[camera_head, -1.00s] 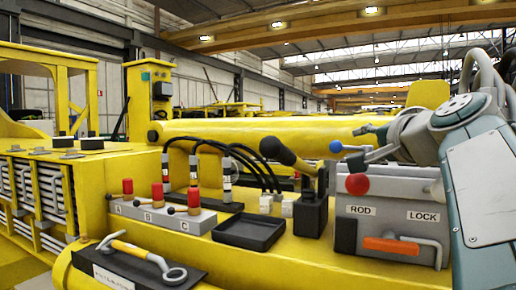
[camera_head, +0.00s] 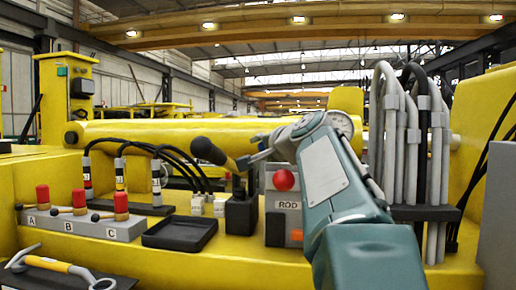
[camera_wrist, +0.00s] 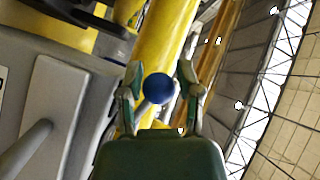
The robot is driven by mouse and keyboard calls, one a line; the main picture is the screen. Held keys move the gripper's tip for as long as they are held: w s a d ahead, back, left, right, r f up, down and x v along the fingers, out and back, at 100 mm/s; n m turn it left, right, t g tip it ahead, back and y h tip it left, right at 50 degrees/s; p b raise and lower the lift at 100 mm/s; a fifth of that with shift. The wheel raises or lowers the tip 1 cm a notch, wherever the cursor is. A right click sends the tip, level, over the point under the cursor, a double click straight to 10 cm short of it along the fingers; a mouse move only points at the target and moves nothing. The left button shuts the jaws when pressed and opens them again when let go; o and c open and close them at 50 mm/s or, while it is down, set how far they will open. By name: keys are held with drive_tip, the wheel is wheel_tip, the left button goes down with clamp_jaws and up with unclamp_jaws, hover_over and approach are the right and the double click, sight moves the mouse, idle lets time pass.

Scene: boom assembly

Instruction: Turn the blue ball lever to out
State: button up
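The blue ball (camera_wrist: 158,88) of the lever sits between the two fingers of my gripper (camera_wrist: 159,78) in the wrist view. The fingers are apart, with a narrow gap showing on each side of the ball. The lever's grey rod (camera_wrist: 146,108) runs down from the ball, partly hidden by my gripper. In the head view my gripper (camera_head: 247,163) reaches left above the grey ROD box (camera_head: 287,214). The blue ball cannot be made out there.
A black tray (camera_head: 180,232) and the red-topped A, B, C levers (camera_head: 79,202) are farther left. Grey and black hoses (camera_head: 414,140) rise at the right.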

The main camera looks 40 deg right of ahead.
drive_tip(key=shift+d, duration=0.1)
clamp_jaws()
drive_tip(key=shift+d+r, duration=0.1)
drive_tip(key=shift+d, duration=0.2)
drive_tip(key=shift+s, duration=0.1)
drive_tip(key=shift+s+d+n+y, duration=0.1)
drive_tip(key=shift+s+n+y, duration=0.4)
drive_tip(key=shift+n+y, duration=0.3)
drive_tip(key=o, duration=0.6)
unclamp_jaws()
drive_tip(key=shift+c, duration=0.2)
drive_tip(key=shift+d, duration=0.3)
drive_tip(key=shift+s, duration=0.1)
